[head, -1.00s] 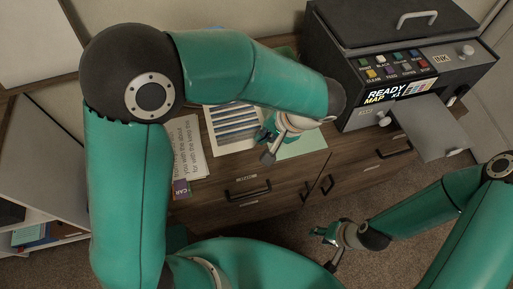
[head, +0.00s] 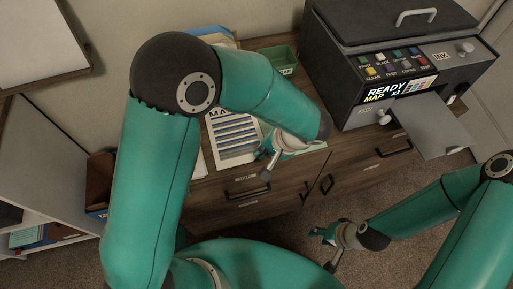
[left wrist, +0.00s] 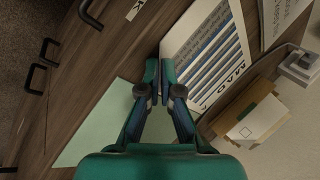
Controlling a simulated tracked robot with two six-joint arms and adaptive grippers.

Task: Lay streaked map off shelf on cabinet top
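The streaked map (head: 233,135) is a white sheet with blue-grey streaks and a large printed title. In the head view it is over the cabinet top (head: 345,150), beside my left gripper (head: 263,164). In the left wrist view the fingertips (left wrist: 160,68) are nearly together at the edge of the map (left wrist: 210,50), and appear shut on it. I cannot tell whether the map touches the wood. My right gripper (head: 326,249) is open and empty, low over the carpet in front of the cabinet.
A pale green sheet (left wrist: 100,130) lies beside the map. A black printer (head: 385,65) with an extended grey tray (head: 433,125) stands at the right. A green bin (head: 285,60) is at the back. A white text sheet (head: 198,167) is mostly behind my left arm.

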